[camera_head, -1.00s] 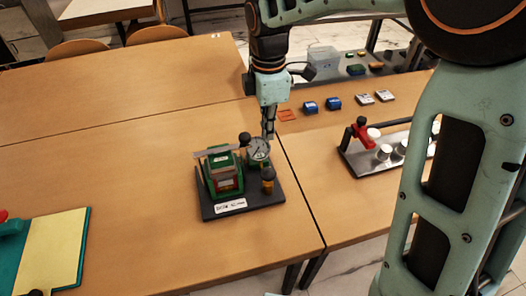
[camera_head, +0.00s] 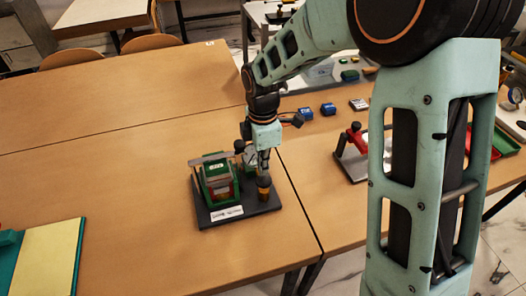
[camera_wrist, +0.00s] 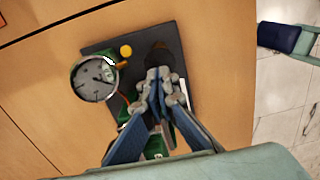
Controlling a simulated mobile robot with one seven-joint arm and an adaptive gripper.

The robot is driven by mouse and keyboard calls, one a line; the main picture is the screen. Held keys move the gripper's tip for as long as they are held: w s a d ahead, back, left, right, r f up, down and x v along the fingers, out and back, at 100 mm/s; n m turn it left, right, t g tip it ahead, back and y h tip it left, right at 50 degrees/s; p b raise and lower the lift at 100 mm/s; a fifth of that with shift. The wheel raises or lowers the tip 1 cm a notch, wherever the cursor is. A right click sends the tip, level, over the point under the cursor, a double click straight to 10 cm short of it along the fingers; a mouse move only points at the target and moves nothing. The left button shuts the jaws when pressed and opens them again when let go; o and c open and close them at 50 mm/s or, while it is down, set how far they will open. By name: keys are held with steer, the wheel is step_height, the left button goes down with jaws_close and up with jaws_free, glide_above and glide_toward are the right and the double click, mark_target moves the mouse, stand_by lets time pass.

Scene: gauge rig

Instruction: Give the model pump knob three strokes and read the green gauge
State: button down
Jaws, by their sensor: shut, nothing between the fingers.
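The green model pump (camera_head: 217,180) stands on a dark base plate (camera_head: 205,218) with a white label on its front edge. A dark-topped amber post (camera_head: 264,190) stands at the plate's right. My gripper (camera_head: 263,172) is shut and empty, pointing down at this post; I cannot tell whether it touches. In the wrist view, the shut fingertips (camera_wrist: 158,76) lie just by a dark round top (camera_wrist: 158,56). The round gauge (camera_wrist: 95,78) shows a white dial at left; its reading is too small to tell. In the head view my gripper partly hides the gauge (camera_head: 249,156).
A teal and yellow board (camera_head: 50,258) lies at the table's left. Blue blocks (camera_head: 327,109) and a red-handled rig (camera_head: 352,140) stand on the table to the right. A gap runs between the tables. The wood left of the pump is clear.

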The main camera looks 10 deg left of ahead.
mark_target(263, 180)
steer(key=shift+f, duration=1.65)
steer(key=shift+f+b, duration=0.9)
steer(key=shift+f, duration=0.65)
steer(key=shift+r, duration=0.1)
step_height(263, 180, up, 14)
steer(key=p, duration=0.3)
steer(key=shift+w+d+r, duration=0.1)
steer(key=shift+w+d, duration=0.05)
